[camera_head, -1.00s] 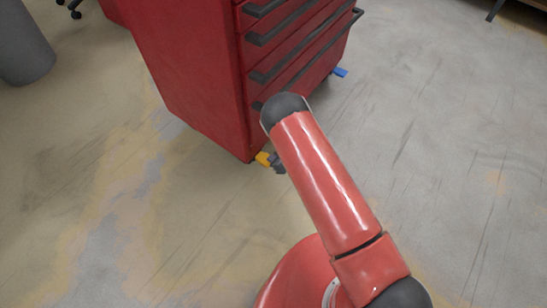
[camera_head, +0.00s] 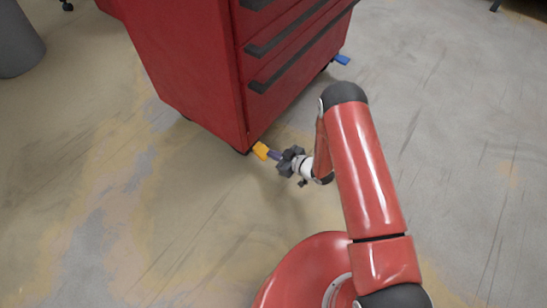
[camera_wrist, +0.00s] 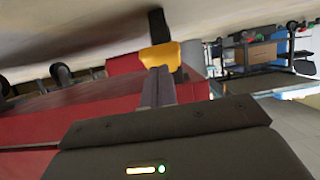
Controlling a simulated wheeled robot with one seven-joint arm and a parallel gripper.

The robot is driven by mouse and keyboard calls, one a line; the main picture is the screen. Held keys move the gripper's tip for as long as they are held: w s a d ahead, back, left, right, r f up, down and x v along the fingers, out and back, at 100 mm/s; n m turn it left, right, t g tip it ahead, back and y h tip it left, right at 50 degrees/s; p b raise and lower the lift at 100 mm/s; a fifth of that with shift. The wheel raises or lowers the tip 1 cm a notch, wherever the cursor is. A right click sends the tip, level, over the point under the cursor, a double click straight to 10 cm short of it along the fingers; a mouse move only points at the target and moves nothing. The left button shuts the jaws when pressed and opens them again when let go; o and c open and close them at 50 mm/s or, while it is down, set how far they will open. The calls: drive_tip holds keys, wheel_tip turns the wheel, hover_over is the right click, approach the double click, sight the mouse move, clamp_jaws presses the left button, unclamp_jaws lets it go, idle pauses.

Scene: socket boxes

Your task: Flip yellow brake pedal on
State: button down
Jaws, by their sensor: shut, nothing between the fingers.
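The yellow brake pedal (camera_head: 261,150) sticks out low at the near bottom corner of the red tool cabinet (camera_head: 196,75), close to the floor. My gripper (camera_head: 273,155) is shut and empty, with its fingertips just right of the pedal in the head view. In the wrist view the yellow pedal (camera_wrist: 161,54) lies straight past the tips of my gripper (camera_wrist: 159,72), which cover its lower middle. I cannot tell whether the tips touch it or stop just short. The wrist picture looks upside down, with floor at the top.
A blue pedal (camera_head: 342,60) sticks out at the cabinet's far bottom corner. Black drawer handles (camera_head: 284,40) line the cabinet front. A grey bin (camera_head: 18,42) stands at the far left. A workbench (camera_wrist: 262,52) shows in the wrist view. Open floor surrounds the cabinet.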

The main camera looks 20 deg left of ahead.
drive_tip(key=shift+r, duration=0.15)
drive_tip(key=shift+r+p, duration=0.15)
drive_tip(key=shift+p, duration=0.15)
drive_tip(key=shift+r+p, duration=0.35)
drive_tip(key=shift+r, duration=0.25)
